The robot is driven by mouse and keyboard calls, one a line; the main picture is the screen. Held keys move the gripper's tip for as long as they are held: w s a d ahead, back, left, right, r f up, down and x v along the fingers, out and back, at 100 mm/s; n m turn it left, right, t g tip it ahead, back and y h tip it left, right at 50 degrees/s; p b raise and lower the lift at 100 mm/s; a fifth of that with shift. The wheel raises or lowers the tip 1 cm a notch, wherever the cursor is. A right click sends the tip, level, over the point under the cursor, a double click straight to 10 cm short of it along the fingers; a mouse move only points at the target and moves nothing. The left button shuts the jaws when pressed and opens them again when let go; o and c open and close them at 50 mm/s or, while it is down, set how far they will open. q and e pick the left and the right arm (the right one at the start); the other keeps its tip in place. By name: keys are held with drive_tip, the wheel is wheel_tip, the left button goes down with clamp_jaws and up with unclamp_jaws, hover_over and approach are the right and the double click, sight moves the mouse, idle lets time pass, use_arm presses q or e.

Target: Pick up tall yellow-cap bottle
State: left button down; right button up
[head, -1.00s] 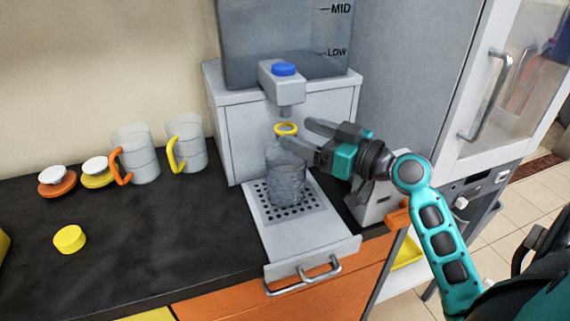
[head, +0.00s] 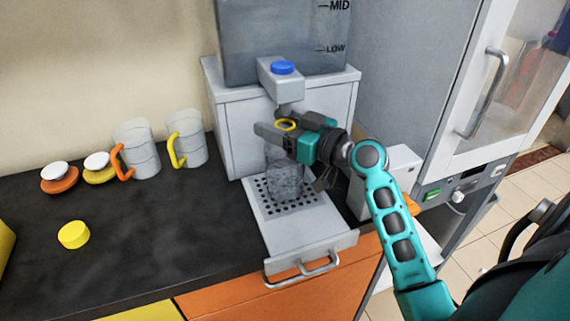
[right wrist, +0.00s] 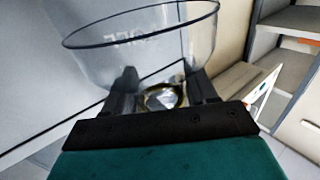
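A tall clear bottle (head: 285,180) with a yellow neck ring (head: 286,124) stands upright on the perforated drip tray (head: 318,222), under the dispenser spout (head: 283,80). A loose yellow cap (head: 74,235) lies on the dark counter. My right gripper (head: 278,140) is at the bottle's neck, its fingers pointing left and partly hiding the upper bottle. In the right wrist view the yellowish ring (right wrist: 165,97) sits between the two fingers, which look apart; firm contact is not clear. My left gripper is not in view.
A grey dispenser (head: 230,110) with a blue button (head: 283,68) stands close behind the bottle. Two clear mugs, one with an orange handle (head: 122,160) and one yellow-handled (head: 174,150), stand left. Two white-knobbed lids (head: 60,180) lie beside them. The front counter is clear.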

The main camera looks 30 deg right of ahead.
clamp_jaws()
idle(0.3)
drive_tip(key=shift+r, duration=0.1)
